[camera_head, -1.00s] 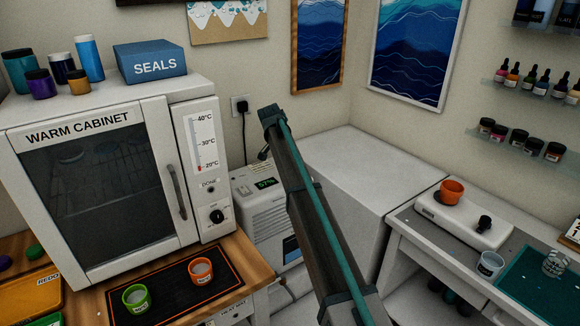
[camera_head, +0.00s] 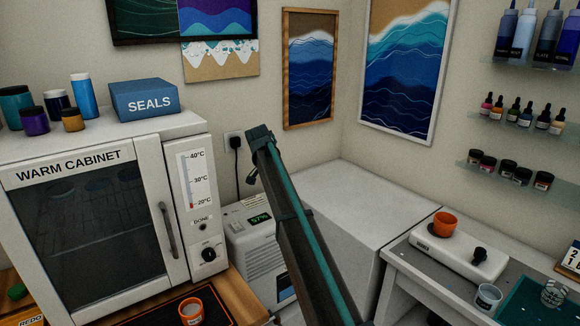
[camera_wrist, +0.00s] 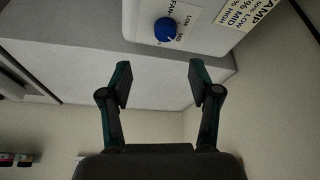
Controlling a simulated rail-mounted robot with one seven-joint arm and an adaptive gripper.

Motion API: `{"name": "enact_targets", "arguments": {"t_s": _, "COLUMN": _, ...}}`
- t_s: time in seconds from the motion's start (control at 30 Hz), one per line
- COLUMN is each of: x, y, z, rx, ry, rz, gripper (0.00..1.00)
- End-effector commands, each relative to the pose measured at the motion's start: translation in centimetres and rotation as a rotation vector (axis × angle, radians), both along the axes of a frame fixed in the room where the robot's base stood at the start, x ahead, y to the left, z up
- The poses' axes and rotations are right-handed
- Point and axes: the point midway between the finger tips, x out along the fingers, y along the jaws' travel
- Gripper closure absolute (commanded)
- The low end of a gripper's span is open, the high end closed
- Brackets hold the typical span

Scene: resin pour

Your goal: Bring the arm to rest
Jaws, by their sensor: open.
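My gripper (camera_wrist: 159,84) shows in the wrist view with its two fingers apart and nothing between them. Beyond the fingers are a pale grey surface and a white unit (camera_wrist: 190,22) with a blue knob (camera_wrist: 166,29). In the head view my arm rises from the bottom centre and leans up to the left, in front of the wall. I cannot make out the fingertips there.
The warm cabinet (camera_head: 85,225) is shut at left, with a seals box (camera_head: 150,98) on top. An orange cup (camera_head: 191,311) stands on the dark mat. At right, an orange cup (camera_head: 444,224) sits on a white device (camera_head: 458,254). A clear cup (camera_head: 488,298) stands nearby.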

Motion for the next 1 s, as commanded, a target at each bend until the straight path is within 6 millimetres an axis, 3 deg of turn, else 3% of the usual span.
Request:
{"name": "enact_targets", "arguments": {"t_s": 0.17, "x": -3.3, "y": -5.5, "z": -5.3, "rx": -0.03, "ry": 0.048, "rz": 0.093, "gripper": 0.38}}
{"name": "enact_targets", "arguments": {"t_s": 0.23, "x": -5.1, "y": -8.1, "z": -8.4, "rx": -0.044, "ry": 0.079, "rz": 0.149, "gripper": 0.38}}
{"name": "enact_targets", "arguments": {"t_s": 0.37, "x": -7.9, "y": -11.4, "z": -16.1, "rx": -0.056, "ry": 0.16, "rz": 0.212, "gripper": 0.38}}
{"name": "enact_targets", "arguments": {"t_s": 0.57, "x": -14.0, "y": -15.8, "z": -27.7, "rx": -0.053, "ry": 0.289, "rz": 0.268, "gripper": 0.38}}
{"name": "enact_targets", "arguments": {"t_s": 0.8, "x": -23.5, "y": -20.9, "z": -39.3, "rx": -0.028, "ry": 0.441, "rz": 0.33, "gripper": 0.38}}
{"name": "enact_targets", "arguments": {"t_s": 1.0, "x": -32.9, "y": -24.4, "z": -46.9, "rx": 0.012, "ry": 0.56, "rz": 0.379, "gripper": 0.38}}
